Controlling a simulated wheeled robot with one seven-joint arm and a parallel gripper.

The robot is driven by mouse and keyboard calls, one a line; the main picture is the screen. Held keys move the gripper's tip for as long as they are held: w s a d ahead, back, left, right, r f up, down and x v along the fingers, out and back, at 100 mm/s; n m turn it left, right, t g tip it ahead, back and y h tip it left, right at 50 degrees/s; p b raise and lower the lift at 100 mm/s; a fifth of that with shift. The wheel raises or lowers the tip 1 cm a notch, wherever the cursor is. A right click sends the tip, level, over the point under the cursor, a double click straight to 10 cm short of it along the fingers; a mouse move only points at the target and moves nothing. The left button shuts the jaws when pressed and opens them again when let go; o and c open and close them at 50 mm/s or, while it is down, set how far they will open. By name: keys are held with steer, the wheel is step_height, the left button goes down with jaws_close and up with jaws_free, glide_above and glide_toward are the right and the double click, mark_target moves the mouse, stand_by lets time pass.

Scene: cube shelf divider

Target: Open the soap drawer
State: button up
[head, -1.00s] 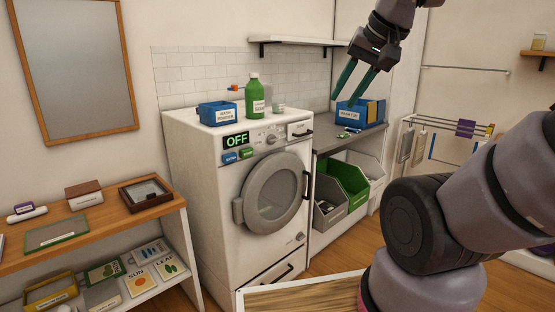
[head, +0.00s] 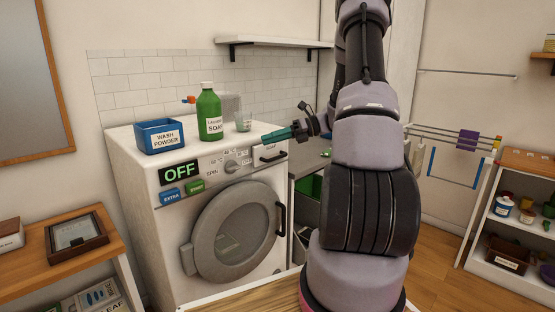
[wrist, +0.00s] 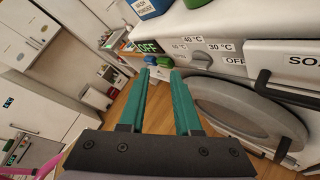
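The soap drawer (head: 270,153) is the white panel at the upper right of the washing machine's front, with a black bar handle. It looks shut in the head view. In the wrist view part of the drawer (wrist: 290,58) and its black handle (wrist: 263,95) show at the right edge, to the right of the fingers. My gripper (head: 268,136) is in front of the machine's top right, its teal fingers pointing left, just above the drawer in the picture. In the wrist view my gripper (wrist: 160,74) has its two fingers apart with nothing between them.
The washing machine (head: 150,215) has a round door with a black handle (head: 281,219). A green soap bottle (head: 209,116), a blue wash powder box (head: 160,138) and a clear cup (head: 243,124) stand on top. A wooden table (head: 90,240) is at left.

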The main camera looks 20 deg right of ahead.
steer(key=w+d+f+m+t+y, duration=0.1)
steer(key=w+d+f+m+t, duration=0.25)
steer(key=d+f+m, duration=0.3)
steer(key=m+t+h, duration=0.2)
steer(key=m+t, duration=0.5)
steer(key=m, duration=0.1)
glide_toward(278, 158)
steer(key=x, duration=1)
steer(key=shift+w+d+f, duration=0.1)
steer(key=shift+w+d, duration=0.05)
steer(key=shift+w, duration=0.25)
jaws_close()
